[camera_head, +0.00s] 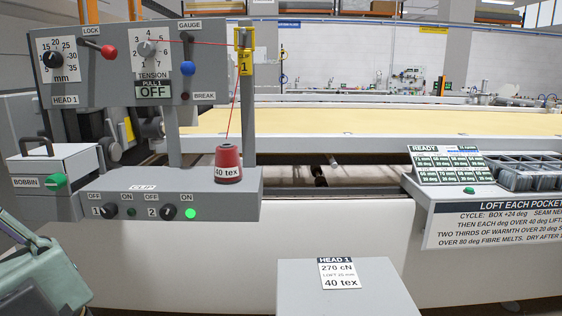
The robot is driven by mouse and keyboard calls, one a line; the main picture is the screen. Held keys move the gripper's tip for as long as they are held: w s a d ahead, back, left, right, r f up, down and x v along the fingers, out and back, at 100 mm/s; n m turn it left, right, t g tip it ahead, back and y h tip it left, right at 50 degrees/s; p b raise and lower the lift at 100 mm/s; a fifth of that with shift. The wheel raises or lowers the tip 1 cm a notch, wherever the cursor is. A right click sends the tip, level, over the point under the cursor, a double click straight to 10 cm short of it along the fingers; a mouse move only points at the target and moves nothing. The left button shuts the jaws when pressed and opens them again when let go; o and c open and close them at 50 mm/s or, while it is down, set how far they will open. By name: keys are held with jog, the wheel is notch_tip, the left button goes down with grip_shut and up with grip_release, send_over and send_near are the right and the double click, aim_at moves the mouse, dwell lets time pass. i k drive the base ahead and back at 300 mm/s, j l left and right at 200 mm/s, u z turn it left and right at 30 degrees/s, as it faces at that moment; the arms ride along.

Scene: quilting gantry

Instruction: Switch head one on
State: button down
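The head 1 panel (115,68) stands at the upper left. The grey ledge (232,205) below it carries two dark knobs. Knob 1 (108,211), marked 1, has an OFF label at its upper left; the small lamp (131,211) beside it is dark. Knob 2 (169,212), marked 2, has OFF and ON labels above it; the lamp (190,213) beside it glows green. The panel's PULL 1 display (154,92) reads OFF. The exact pointing of both knobs is too small to tell. My gripper does not show clearly; a grey-green part of my arm seems to enter at lower left.
A red 40 tex cone (228,163) stands on the ledge, its thread running up to a yellow guide (244,52). The bobbin box (62,177) adjoins the ledge's left. A grey HEAD 1 block (345,292) stands front centre. Red-knobbed (109,51) and blue-knobbed (187,68) levers protrude above.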

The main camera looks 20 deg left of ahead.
aim_at(109, 211)
jog(key=u, duration=1.3)
